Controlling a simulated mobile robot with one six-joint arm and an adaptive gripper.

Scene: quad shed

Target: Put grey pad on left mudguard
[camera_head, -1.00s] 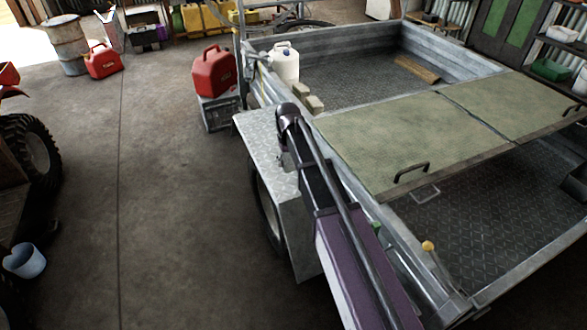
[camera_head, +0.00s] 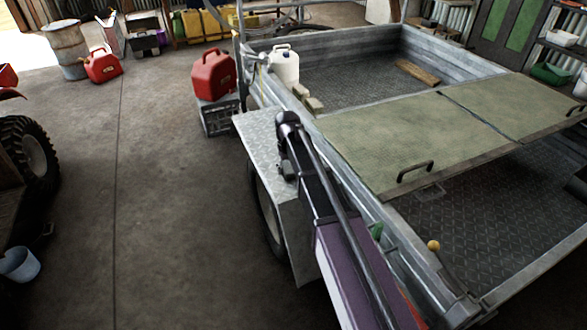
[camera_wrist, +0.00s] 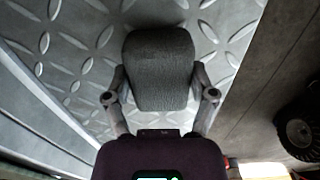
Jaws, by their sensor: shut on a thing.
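The grey pad (camera_wrist: 160,68) is a dark, rounded block in the wrist view. My gripper (camera_wrist: 160,85) is shut on it, with one finger on each side. The left mudguard (camera_head: 258,135) is a silver tread-plate shelf on the trailer's near side, above a wheel. In the wrist view its raised pattern (camera_wrist: 88,40) lies behind the pad. I cannot tell whether the pad touches it. In the head view my gripper (camera_head: 287,170) is over the mudguard, and my arm mostly hides the pad.
A trailer wall runs beside the mudguard, with small blocks (camera_head: 306,97) and a white jug (camera_head: 285,64) near it. Green panels (camera_head: 400,140) cover part of the trailer bed. A red can (camera_head: 213,74) stands on a crate (camera_head: 218,116) beyond the mudguard.

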